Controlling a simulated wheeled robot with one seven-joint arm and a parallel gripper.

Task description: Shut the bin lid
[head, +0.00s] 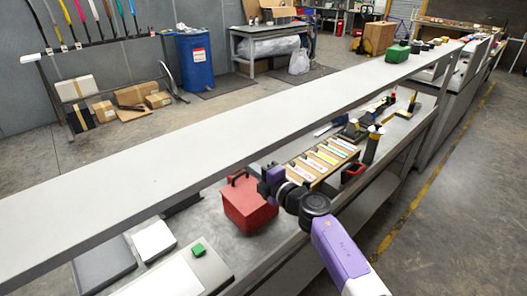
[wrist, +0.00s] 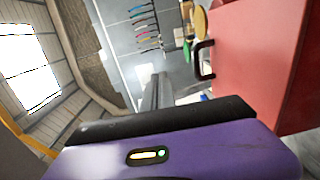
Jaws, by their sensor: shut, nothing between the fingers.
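A red box (head: 248,208) with a black handle on its top stands on the grey bench, and seems to be the bin. Its top looks closed over, with no gap that I can make out. It also fills the right of the wrist view (wrist: 265,60), where its black handle (wrist: 204,62) shows at the left edge of the red face. My gripper (head: 262,172) is shut and empty, just above and beside the box's far right corner. I cannot tell whether it touches the box. In the wrist view, a purple and black part of my arm covers the bottom, and the fingertips are not clear.
A long grey shelf (head: 200,140) runs above the back of the bench. A rack of coloured strips (head: 325,158) lies right of the box. A blue barrel (head: 195,62) stands on the floor behind.

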